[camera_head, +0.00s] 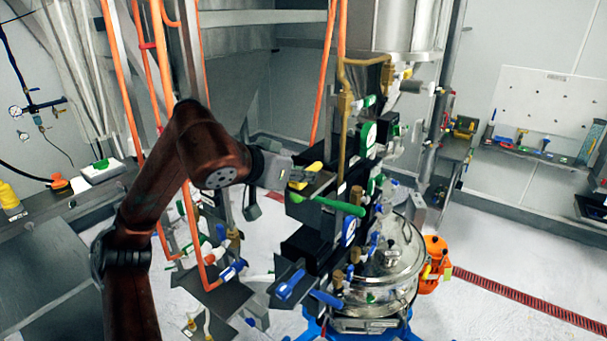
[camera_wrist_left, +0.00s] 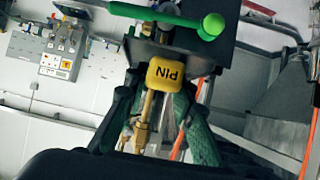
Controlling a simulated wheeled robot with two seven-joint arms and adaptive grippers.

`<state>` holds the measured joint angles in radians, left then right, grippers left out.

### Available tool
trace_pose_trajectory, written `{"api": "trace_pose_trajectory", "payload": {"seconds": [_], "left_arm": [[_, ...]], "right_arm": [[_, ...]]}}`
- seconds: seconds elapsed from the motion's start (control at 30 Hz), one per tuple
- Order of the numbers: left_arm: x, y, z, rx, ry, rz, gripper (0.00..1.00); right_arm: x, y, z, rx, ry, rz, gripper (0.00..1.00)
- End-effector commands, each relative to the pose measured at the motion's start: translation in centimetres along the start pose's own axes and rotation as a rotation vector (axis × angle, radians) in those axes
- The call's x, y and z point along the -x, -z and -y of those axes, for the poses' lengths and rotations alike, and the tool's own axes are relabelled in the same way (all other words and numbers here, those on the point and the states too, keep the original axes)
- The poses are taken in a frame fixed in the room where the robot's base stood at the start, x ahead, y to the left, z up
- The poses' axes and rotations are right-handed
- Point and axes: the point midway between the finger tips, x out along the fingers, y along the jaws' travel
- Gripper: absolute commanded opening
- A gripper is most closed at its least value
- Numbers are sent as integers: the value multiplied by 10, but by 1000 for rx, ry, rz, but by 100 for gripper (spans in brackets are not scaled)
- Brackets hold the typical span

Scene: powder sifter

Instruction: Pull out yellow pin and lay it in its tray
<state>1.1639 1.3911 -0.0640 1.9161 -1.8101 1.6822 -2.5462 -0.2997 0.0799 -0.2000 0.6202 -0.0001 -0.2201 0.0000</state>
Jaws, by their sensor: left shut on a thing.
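The yellow pin (camera_head: 306,174) is at the front of the dark machine block, at the end of my left arm. In the left wrist view its yellow head (camera_wrist_left: 165,76), marked PIN, sits between the two fingers of my left gripper (camera_wrist_left: 163,88). My left gripper (camera_head: 292,178) is shut on the pin head. The pin's shaft is hidden, so I cannot tell how deep it sits. I cannot tell which of the dark trays belongs to the yellow pin. My right gripper is in neither view.
A green handle (camera_head: 338,206) sticks out just below the pin and also shows in the left wrist view (camera_wrist_left: 170,16). A dark tray with a blue pin (camera_head: 291,285) is lower down. Orange pipes (camera_head: 127,85) run upright beside my arm.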

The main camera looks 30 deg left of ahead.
Motion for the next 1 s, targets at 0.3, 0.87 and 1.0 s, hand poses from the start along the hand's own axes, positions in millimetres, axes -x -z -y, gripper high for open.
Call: {"api": "trace_pose_trajectory", "payload": {"seconds": [0.3, 0.87, 1.0], "left_arm": [[-1, -2, 0, 0, 0, -1, 0], [-4, -6, 0, 0, 0, 0, 34], [-4, -6, 0, 0, 0, 0, 44]], "right_arm": [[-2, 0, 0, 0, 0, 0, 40], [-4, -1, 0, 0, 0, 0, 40], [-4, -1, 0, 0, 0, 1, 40]]}}
